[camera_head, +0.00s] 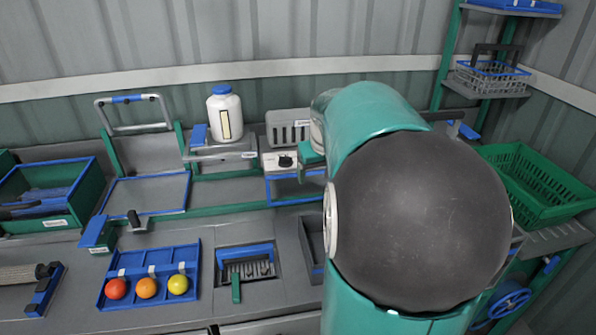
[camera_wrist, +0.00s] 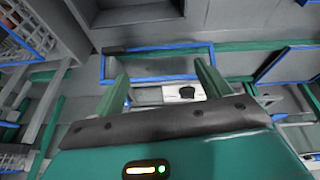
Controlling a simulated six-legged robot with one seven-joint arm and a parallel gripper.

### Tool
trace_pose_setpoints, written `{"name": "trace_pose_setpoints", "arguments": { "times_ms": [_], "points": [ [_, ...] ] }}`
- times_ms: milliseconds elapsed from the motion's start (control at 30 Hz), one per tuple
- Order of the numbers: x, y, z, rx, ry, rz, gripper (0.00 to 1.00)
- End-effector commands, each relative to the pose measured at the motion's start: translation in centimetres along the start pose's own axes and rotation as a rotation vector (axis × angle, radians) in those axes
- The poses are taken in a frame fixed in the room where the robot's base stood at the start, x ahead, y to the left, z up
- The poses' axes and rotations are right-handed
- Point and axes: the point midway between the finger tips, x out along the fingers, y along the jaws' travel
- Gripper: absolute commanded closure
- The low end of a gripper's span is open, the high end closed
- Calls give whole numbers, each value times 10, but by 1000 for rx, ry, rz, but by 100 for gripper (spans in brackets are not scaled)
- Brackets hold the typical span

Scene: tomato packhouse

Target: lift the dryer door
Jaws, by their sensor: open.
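A blue-framed panel (camera_head: 293,204), which looks like the dryer door, sits below a white box with a black knob (camera_head: 285,161). My arm hides its right part in the head view. In the wrist view the same blue-framed panel (camera_wrist: 158,50) lies beyond my fingertips, with the knob (camera_wrist: 187,91) between the fingers. It looks lowered; I cannot make out a handle. My gripper (camera_wrist: 161,72) is open, its two green fingers spread with nothing between them, apparently apart from the panel. In the head view my arm mostly hides the gripper.
A white bottle (camera_head: 226,112) stands on a shelf left of the knob box. Another blue-framed panel (camera_head: 150,207) is farther left. A blue tray (camera_head: 108,278) holds three coloured balls in front. Green crates stand at far left (camera_head: 85,208) and right (camera_head: 545,215).

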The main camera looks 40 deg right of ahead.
Motion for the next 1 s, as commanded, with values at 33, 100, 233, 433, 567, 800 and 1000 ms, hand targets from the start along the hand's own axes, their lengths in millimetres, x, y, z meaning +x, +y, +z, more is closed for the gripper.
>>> {"name": "trace_pose_setpoints", "arguments": {
  "times_ms": [33,100,233,433,567,800,1000],
  "points": [
    [8,23,-1,29,-3,-1,24],
    [15,50,-3,57,-1,-6,24],
    [25,94,-2,105,10,-15,24],
    [31,124,0,138,24,-23,24],
    [38,125,0,139,24,-24,24],
    [78,124,-1,138,22,-27,24],
    [118,122,-2,137,23,-27,24]
  ]
}}
